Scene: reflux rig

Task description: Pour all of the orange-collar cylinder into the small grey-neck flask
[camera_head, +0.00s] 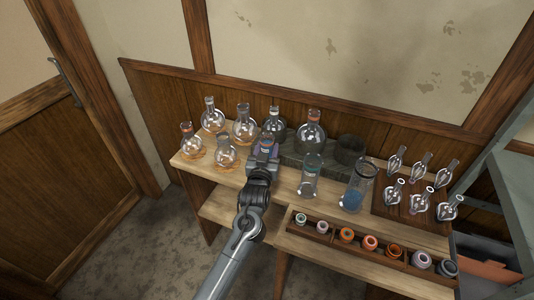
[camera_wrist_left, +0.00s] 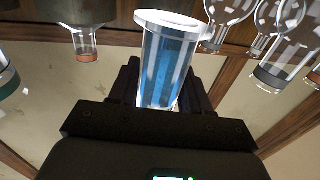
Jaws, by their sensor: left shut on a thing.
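My left gripper (camera_head: 263,157) is shut on a clear cylinder (camera_head: 265,143) at the table's back left. In the left wrist view the cylinder (camera_wrist_left: 168,65) shows blue liquid and a pale wide end, and stands between the dark fingers (camera_wrist_left: 165,90). Its collar colour is unclear there. In that inverted-looking view, a flask with a dark grey neck band (camera_wrist_left: 272,75) is at the upper right. In the head view, several small round flasks (camera_head: 226,153) stand left of the gripper; I cannot tell which has the grey neck. My right gripper is not in view.
A green-neck flask (camera_head: 274,124) and a larger orange-neck flask (camera_head: 311,132) stand behind the gripper. A clear vessel (camera_head: 310,181) and a blue-liquid cylinder (camera_head: 355,190) stand to the right. A rack of coloured collars (camera_head: 334,236) lines the front.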

